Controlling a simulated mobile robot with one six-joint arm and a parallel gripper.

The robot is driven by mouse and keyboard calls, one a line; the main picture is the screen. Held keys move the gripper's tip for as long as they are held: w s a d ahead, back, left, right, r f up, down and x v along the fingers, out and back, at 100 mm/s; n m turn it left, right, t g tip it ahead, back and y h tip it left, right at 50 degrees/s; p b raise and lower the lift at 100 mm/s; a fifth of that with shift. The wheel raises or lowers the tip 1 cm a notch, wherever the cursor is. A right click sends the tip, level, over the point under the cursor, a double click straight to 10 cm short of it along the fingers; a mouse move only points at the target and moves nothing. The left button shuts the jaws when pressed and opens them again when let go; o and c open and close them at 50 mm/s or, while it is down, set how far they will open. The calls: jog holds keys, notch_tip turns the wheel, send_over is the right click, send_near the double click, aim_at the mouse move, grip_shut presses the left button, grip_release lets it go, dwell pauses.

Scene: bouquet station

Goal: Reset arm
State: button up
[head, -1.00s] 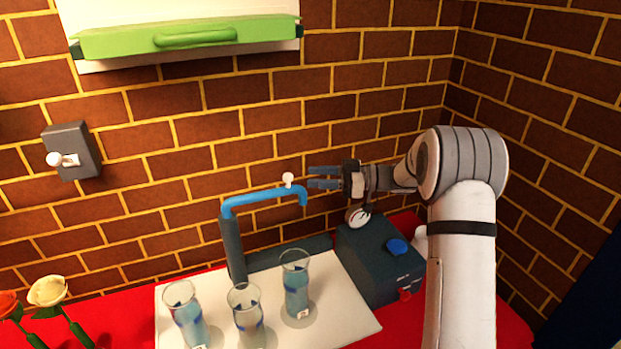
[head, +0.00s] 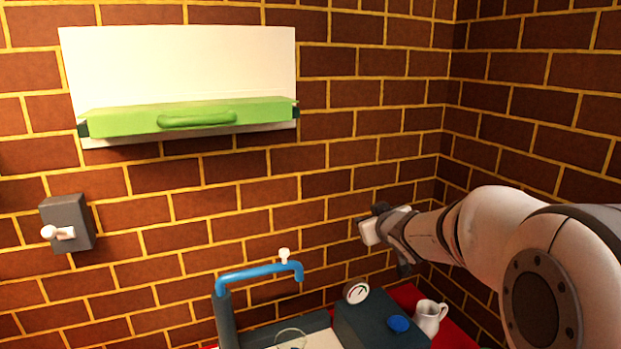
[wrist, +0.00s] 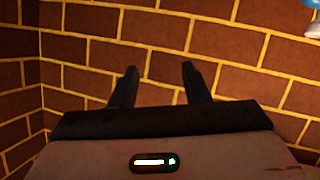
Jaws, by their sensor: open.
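My arm reaches in from the right in the head view, with my gripper at its end facing the brick wall; the fingers are mostly hidden there behind the wrist. In the wrist view my gripper (wrist: 158,84) shows two dark fingers spread apart with nothing between them and only brick wall beyond. The blue tap (head: 258,271) stands below and to the left of my gripper in the head view. A bit of blue and white shows at the top right corner of the wrist view.
A dark box with a gauge (head: 356,293) and blue button (head: 399,323) stands below my arm, beside a white pitcher (head: 429,317). A glass rim (head: 290,338) shows at the bottom edge. A green-handled bar (head: 190,117) and a grey switch box (head: 70,222) are on the wall.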

jog(key=s+f+m+g+h, duration=0.1)
jog(key=s+f+g, duration=0.4)
jog(key=s, duration=1.2)
jog(key=s+f+m+g+h, duration=0.1)
jog(key=s+f+m+g, duration=0.3)
jog(key=s, duration=1.2)
notch_tip(320, 180, down, 2)
jog(key=shift+s+d+f+g, duration=0.1)
jog(key=shift+s+d+g, duration=0.3)
jog(key=shift+g, duration=0.6)
